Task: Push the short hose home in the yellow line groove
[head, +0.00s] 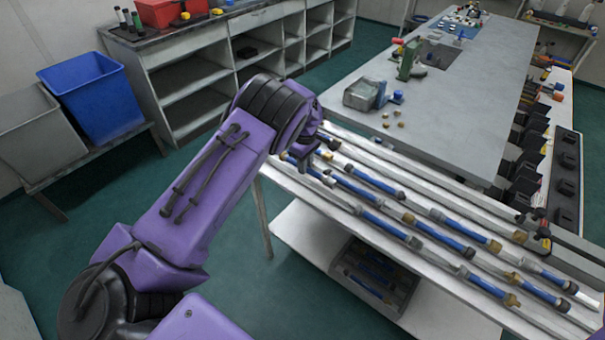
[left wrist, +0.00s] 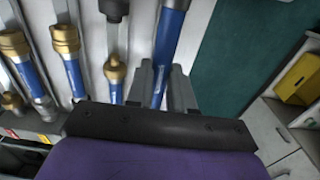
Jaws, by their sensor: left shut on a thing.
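My left gripper (left wrist: 162,88) is shut on a blue hose (left wrist: 171,35), with one grey finger on each side of it. Whether this is the short hose I cannot tell, as its ends are not clear. In the head view my left gripper (head: 302,160) is at the far left end of the sloping panel (head: 345,205), mostly hidden by my purple wrist. Several blue hoses with brass and grey fittings, such as one blue hose (head: 390,228), lie in rows along the panel's grooves. I cannot make out which groove is the yellow line, or how deep the held hose sits.
A grey bench (head: 465,110) stands behind the panel, with a grey device (head: 366,94) and small brass parts near its corner. A crate of hoses (head: 352,278) is on the shelf below. A blue bin (head: 97,95) stands at the left. Green floor is free between.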

